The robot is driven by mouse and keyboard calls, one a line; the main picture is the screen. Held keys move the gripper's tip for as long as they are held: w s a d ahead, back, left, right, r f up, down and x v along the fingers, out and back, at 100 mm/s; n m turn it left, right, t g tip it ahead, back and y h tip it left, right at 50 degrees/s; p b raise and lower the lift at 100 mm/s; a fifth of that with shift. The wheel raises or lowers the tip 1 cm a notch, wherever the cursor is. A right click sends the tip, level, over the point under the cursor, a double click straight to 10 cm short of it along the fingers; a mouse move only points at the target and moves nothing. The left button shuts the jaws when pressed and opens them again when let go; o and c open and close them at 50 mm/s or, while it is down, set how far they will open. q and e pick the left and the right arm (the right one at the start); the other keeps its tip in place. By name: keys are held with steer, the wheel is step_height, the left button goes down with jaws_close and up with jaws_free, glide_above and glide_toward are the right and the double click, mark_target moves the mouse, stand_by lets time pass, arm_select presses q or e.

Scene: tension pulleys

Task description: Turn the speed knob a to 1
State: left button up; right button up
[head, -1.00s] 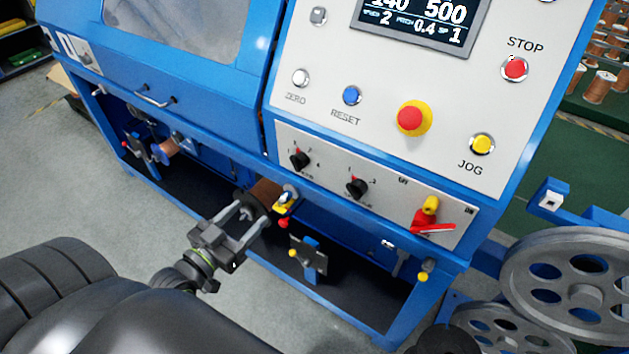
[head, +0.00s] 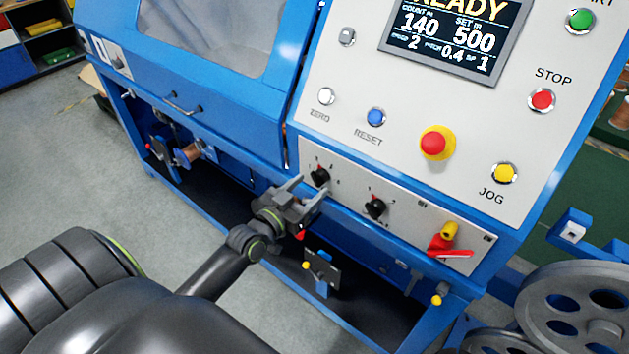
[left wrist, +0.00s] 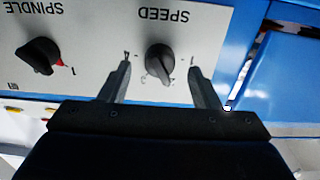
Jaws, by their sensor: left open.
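The speed knob (head: 319,177) is the left black knob on the lower white panel; it also shows in the left wrist view (left wrist: 160,60), beneath the upside-down word SPEED. Its red mark points up and left in the head view. My left gripper (head: 312,190) is open at the knob; in the left wrist view its two fingers (left wrist: 159,72) stand on either side of the knob, with a gap on each side. The display (head: 453,35) reads READY, with speed 2. My right gripper is not in view.
The spindle knob (head: 375,207) sits just right of the speed knob, with a red-handled switch (head: 448,242) farther right. A red emergency button (head: 437,143) and a blue reset button (head: 376,117) are above.

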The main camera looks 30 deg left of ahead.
mark_target(315, 183)
arm_select(q)
steer(key=shift+w+d, duration=0.15)
steer(key=shift+w, duration=1.35)
steer(key=c, duration=1)
steer(key=n, duration=0.5)
steer(key=shift+n+p, duration=0.3)
steer(key=shift+n, duration=0.1)
steer(key=n, duration=0.6)
steer(key=shift+p, duration=0.3)
steer(key=shift+d, duration=0.1)
